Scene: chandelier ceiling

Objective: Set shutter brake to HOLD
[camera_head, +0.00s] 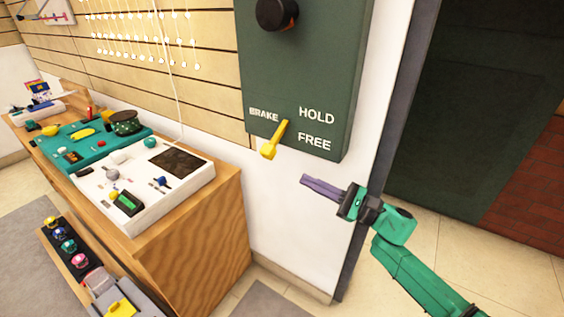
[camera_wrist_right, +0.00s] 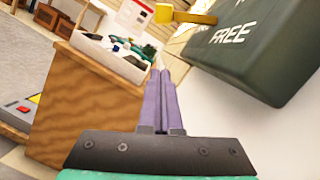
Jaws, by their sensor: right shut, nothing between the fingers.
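The yellow brake lever (camera_head: 273,141) sits low on a dark green panel (camera_head: 290,70) on the wall, beside the labels BRAKE, HOLD and FREE. Its handle end points down and to the left, below the FREE label's level. In the right wrist view the yellow lever (camera_wrist_right: 185,16) shows at the top, left of the FREE label. My right gripper (camera_head: 305,181) has purple fingers, shut and empty. It is below and to the right of the lever, apart from it, in front of the white wall. My left gripper is not in view.
A wooden cabinet (camera_head: 215,230) with a white console (camera_head: 150,205) and a teal mat of small items (camera_head: 75,150) stands at the left. A black knob (camera_head: 277,14) is higher on the panel. A dark doorway is at the right.

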